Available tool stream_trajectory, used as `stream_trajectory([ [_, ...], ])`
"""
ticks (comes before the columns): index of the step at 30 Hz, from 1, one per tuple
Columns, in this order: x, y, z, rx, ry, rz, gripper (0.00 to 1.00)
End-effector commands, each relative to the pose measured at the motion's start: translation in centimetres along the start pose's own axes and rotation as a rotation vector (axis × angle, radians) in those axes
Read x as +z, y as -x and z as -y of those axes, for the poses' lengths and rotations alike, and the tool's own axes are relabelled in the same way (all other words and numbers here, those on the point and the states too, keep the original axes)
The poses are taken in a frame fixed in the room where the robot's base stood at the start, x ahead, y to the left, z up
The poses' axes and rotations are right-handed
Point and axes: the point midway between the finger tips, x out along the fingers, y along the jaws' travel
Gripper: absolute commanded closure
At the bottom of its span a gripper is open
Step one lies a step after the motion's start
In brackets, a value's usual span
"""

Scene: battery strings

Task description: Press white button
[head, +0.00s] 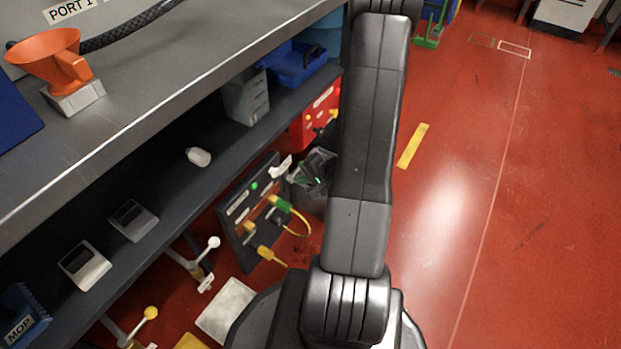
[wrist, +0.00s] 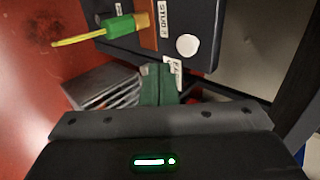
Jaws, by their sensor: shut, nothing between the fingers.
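A white round button (wrist: 187,45) sits on a dark panel (wrist: 205,14) in the wrist view. My gripper (wrist: 158,80) shows there with its green fingers together and nothing held. Its tips are below and left of the button in the picture, beside a small white label, and look apart from the button. In the head view the dark panel (head: 236,214) stands below the bench, and my gripper (head: 317,168) is beside it, partly hidden by my arm. I cannot make out the white button in the head view.
A green plug (wrist: 122,27) with a yellow cable sits on the panel, left of the button. A red box (head: 314,116) stands behind the panel. The bench shelf (head: 165,200) overhangs on the left. Open red floor (head: 540,200) lies to the right.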

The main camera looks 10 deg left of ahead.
Motion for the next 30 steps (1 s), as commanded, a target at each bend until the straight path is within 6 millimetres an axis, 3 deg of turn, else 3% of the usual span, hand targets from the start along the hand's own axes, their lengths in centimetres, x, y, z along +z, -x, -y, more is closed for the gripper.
stream_trajectory([
  [4, 0.1, -3.5, -0.2, 0.000, 0.001, 0.004, 1.00],
  [10, 0.1, -5.2, 1.9, -0.001, 0.003, 0.001, 1.00],
  [30, 0.0, -6.5, 2.9, -0.001, 0.002, -0.001, 1.00],
])
